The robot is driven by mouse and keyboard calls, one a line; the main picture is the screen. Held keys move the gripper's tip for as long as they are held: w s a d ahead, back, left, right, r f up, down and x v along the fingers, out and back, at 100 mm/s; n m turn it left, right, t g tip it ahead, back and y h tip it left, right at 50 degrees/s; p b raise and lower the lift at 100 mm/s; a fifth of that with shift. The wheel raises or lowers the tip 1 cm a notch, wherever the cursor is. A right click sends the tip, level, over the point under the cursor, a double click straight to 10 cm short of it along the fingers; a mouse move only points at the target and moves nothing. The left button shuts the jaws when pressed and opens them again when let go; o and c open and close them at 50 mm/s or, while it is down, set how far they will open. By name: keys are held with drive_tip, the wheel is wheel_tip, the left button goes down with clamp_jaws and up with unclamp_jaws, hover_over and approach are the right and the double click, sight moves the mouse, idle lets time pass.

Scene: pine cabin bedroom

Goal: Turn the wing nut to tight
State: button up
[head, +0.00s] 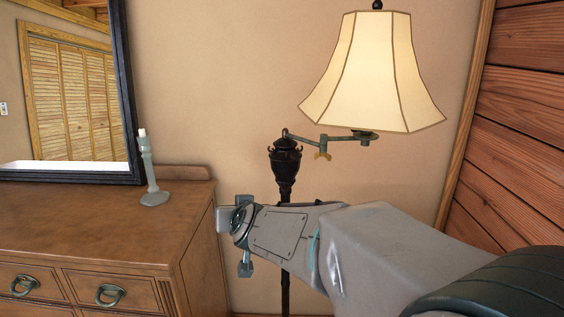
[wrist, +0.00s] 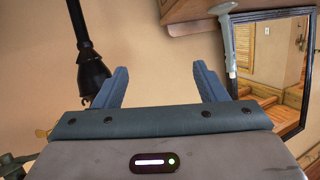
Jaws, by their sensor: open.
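The wing nut (head: 323,155) is a small brass-coloured piece hanging under the joint of the floor lamp's swing arm (head: 345,138). A brass-coloured bit at the left edge of the wrist view (wrist: 41,133) looks like it, mostly cut off by my gripper's body. My gripper (head: 243,235) is open and empty, lower and to the left of the wing nut in the head view, apart from it. Its two blue-grey fingers (wrist: 161,72) stand wide apart in the wrist view with only wall between them. The nut's exact turn is too small to tell.
The lamp has a cream shade (head: 372,75) and a dark post (head: 285,185), partly behind my arm. A wooden dresser (head: 90,225) at left carries a grey candlestick (head: 150,180) and a mirror (head: 125,90). Plank wall (head: 530,120) bounds the right. Open space lies before the plaster wall.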

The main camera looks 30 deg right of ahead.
drive_tip(key=w+d+r+m+h, duration=0.2)
drive_tip(key=w+d+m+h, duration=0.1)
drive_tip(key=d+h, duration=0.3)
drive_tip(key=m+g+h+b, duration=0.2)
drive_tip(key=m+g+h, duration=0.1)
drive_tip(key=m+h, duration=0.3)
approach(322, 161)
drive_tip(key=shift+n+h, duration=0.5)
drive_tip(key=shift+h, duration=0.1)
drive_tip(key=x, duration=0.7)
drive_tip(key=f+x, duration=0.1)
drive_tip(key=x, duration=0.2)
drive_tip(key=shift+w+d, duration=0.25)
drive_tip(key=shift+w, duration=0.1)
drive_tip(key=shift+x, duration=0.75)
drive_tip(key=c, duration=1)
drive_tip(key=shift+w+a, duration=0.15)
drive_tip(key=shift+b, duration=0.4)
